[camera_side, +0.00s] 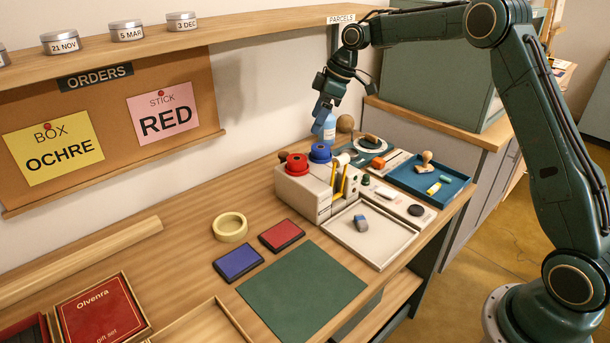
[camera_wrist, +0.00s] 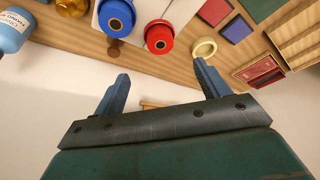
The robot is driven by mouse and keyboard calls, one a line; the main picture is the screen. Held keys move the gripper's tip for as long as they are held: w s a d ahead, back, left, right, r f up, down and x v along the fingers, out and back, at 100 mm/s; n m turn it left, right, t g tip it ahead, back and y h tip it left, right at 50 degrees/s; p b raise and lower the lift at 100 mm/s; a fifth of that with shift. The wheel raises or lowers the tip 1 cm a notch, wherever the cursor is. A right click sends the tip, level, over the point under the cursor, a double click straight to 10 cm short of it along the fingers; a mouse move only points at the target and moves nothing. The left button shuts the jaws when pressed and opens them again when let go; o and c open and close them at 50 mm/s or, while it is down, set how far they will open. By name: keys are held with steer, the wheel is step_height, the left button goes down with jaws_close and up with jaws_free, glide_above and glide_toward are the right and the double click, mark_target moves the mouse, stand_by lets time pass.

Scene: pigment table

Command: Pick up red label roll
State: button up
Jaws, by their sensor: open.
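The red label roll (camera_side: 297,164) sits on top of the pale dispenser box (camera_side: 305,194), just left of a blue label roll (camera_side: 320,152). In the wrist view the red roll (camera_wrist: 159,37) shows its dark centre, with the blue roll (camera_wrist: 116,18) to its left. My gripper (camera_side: 324,110) is above and behind the box, in front of the wall, up and to the right of the red roll. In the wrist view my gripper (camera_wrist: 160,85) has its two blue fingers spread apart with nothing between them.
A blue-labelled bottle (camera_side: 330,127) stands close below my gripper. A blue tray (camera_side: 431,179), a pale tray (camera_side: 369,235), ink pads (camera_side: 281,235) and a cream ring (camera_side: 230,226) lie around the box. The green mat (camera_side: 304,290) is bare. A shelf (camera_side: 200,36) runs along the wall.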

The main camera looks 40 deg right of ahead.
glide_above(298, 158)
steer(key=s+d, duration=0.2)
steer(key=shift+w+a+f, duration=0.1)
steer(key=shift+a+f, duration=0.05)
steer(key=shift+f, duration=1.7)
steer(key=shift+w+a+f, duration=0.1)
steer(key=shift+f, duration=1.75)
steer(key=shift+x, duration=2.55)
steer(key=shift+s, duration=0.1)
steer(key=c, duration=1.1)
